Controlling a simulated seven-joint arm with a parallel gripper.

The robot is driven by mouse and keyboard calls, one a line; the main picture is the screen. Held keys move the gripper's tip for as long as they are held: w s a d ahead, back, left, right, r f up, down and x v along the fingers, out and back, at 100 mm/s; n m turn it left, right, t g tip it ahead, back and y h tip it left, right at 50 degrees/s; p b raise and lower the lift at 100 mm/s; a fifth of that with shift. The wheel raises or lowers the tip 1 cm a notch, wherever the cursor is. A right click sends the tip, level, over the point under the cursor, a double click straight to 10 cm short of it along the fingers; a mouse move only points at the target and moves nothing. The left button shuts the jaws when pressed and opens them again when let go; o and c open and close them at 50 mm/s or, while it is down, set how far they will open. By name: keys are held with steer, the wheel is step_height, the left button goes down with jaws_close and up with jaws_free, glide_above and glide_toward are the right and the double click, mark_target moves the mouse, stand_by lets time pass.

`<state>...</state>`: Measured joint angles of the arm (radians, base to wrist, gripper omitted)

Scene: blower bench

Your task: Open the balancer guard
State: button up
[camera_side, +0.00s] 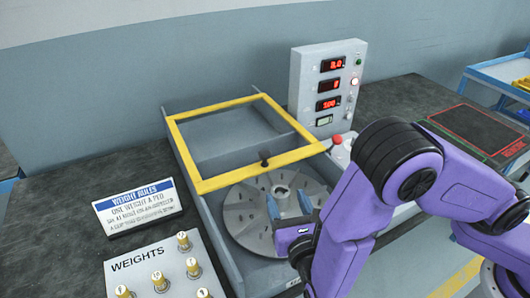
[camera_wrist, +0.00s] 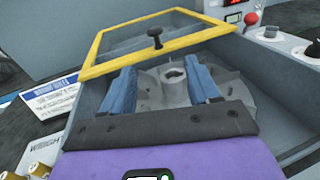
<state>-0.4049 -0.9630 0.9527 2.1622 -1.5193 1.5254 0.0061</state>
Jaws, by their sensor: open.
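The balancer guard (camera_side: 182,153) is a yellow frame around a clear pane, over the rear part of the grey balancer box (camera_side: 222,240). A black knob (camera_side: 265,157) stands on its front bar. The slotted grey rotor disc (camera_side: 245,225) with a central hub shows uncovered in front of that bar. My gripper (camera_side: 289,203) is open and empty over the disc, in front of the knob and apart from it. In the wrist view the knob (camera_wrist: 155,38) shows beyond and between the blue fingers (camera_wrist: 163,85), and the guard's frame (camera_wrist: 95,52) crosses the top.
A control box (camera_side: 310,80) with red displays stands behind the balancer. A red knob (camera_side: 337,139) is near the guard's right corner. A weights tray (camera_side: 140,258) with several brass pieces and a rules sign (camera_side: 138,207) are at left. A red-outlined dark mat (camera_side: 470,130) lies right.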

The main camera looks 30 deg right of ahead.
mark_target(267, 156)
steer(key=shift+n+t+y, duration=0.3)
steer(key=shift+t, duration=0.1)
steer(key=x, duration=1.7)
steer(key=shift+a+r, duration=0.1)
steer(key=shift+a, duration=0.1)
jaws_close()
